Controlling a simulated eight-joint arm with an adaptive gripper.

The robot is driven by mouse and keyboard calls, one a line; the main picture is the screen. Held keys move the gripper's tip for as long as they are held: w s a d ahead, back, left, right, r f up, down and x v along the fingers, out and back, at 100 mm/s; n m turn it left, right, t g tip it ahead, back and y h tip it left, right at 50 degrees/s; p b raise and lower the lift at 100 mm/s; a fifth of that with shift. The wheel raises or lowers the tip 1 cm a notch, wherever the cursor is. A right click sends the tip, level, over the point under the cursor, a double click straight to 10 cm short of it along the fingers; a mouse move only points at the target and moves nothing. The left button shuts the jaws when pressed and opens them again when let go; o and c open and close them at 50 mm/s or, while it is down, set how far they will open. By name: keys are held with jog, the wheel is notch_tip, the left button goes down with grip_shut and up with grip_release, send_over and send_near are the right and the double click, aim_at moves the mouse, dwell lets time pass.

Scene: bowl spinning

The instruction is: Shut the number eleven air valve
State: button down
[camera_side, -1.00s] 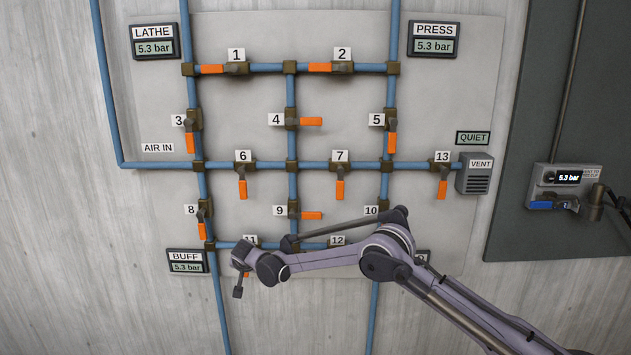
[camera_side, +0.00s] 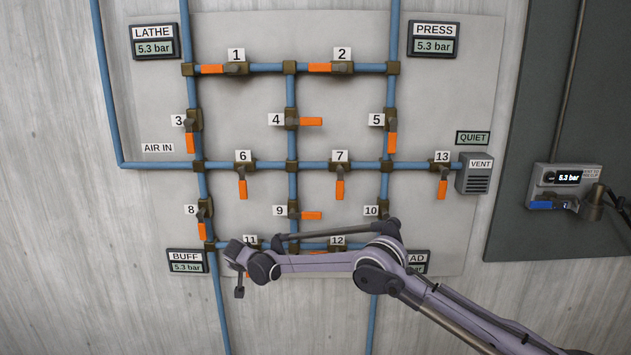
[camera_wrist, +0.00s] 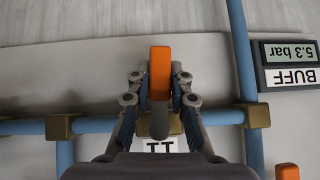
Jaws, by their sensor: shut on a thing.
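The number eleven valve's orange handle (camera_wrist: 160,72) stands between my gripper's fingers in the wrist view, square to its blue pipe. It points down the panel, since this view is upside down. The label 11 (camera_wrist: 160,146) shows just behind the valve body, partly covered by my wrist; in the side view the label (camera_side: 250,239) peeks out above my arm. My gripper (camera_wrist: 160,80) is shut on the handle, with a finger on each side. In the side view my gripper (camera_side: 239,278) is at the panel's lower left and hides most of valve 11.
The BUFF gauge (camera_side: 186,262) reads 5.3 bar, close left of my gripper. Valve 8's orange handle (camera_side: 202,231) is just above and left. A vertical blue pipe (camera_wrist: 243,55) runs beside my fingers.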

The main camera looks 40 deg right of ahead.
jog(key=shift+s+d+n+g, duration=0.15)
jog(key=shift+n+g, duration=0.15)
jog(key=c, duration=1.2)
grip_release()
jog(key=v, duration=1.2)
jog(key=shift+f, duration=0.15)
